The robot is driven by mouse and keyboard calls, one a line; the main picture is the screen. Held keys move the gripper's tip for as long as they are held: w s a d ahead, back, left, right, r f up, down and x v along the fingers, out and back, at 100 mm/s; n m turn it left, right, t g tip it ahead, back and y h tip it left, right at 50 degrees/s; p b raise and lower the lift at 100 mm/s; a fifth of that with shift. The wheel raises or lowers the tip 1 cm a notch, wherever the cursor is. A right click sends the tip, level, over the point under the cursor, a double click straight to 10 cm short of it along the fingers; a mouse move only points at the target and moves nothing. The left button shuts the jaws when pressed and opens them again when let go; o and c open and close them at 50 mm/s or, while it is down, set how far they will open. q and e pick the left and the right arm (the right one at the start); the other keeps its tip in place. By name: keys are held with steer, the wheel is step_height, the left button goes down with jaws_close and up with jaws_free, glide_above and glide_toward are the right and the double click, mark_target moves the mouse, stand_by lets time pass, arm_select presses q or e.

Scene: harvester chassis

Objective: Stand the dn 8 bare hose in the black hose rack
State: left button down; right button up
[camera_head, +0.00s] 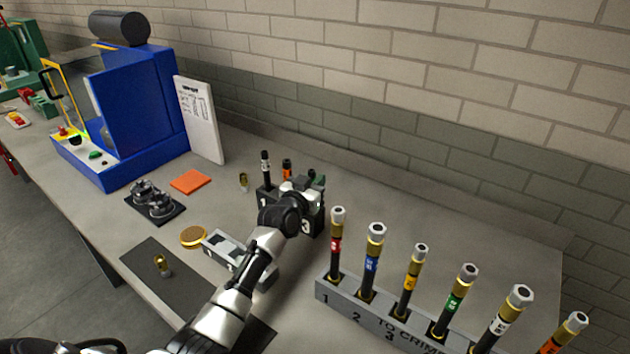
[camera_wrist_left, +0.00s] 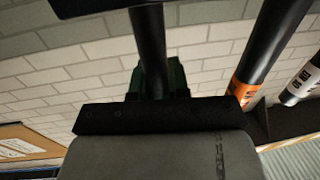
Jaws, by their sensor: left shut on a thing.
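The black hose rack (camera_head: 318,220) stands on the bench near the wall and shows a "3" on its front. My left gripper (camera_head: 298,190) is at the rack, over its right part, and hides much of it. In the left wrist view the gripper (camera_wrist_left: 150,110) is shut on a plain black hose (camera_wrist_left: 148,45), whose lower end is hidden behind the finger. I cannot tell whether that end is inside a rack hole. A white-banded hose (camera_head: 265,165) and an orange-banded hose (camera_head: 287,168) stand upright in the rack; the orange band also shows in the wrist view (camera_wrist_left: 241,90).
A grey rack (camera_head: 330,293) with several fitted, colour-banded hoses stands at the front right. A grey block (camera_head: 222,248), a brass ring (camera_head: 193,237) and a dark mat (camera_head: 150,282) lie left of my arm. A blue machine (camera_head: 140,110) stands at the back left.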

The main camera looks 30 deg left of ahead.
arm_select(q)
steer(key=shift+f, duration=0.1)
stand_by(0.3)
steer(key=c, duration=1)
jaws_free()
steer(key=shift+s, duration=0.1)
steer(key=s+b, duration=0.1)
steer(key=s, duration=0.6)
steer(key=shift+s+a, duration=0.1)
steer(key=shift+s, duration=0.05)
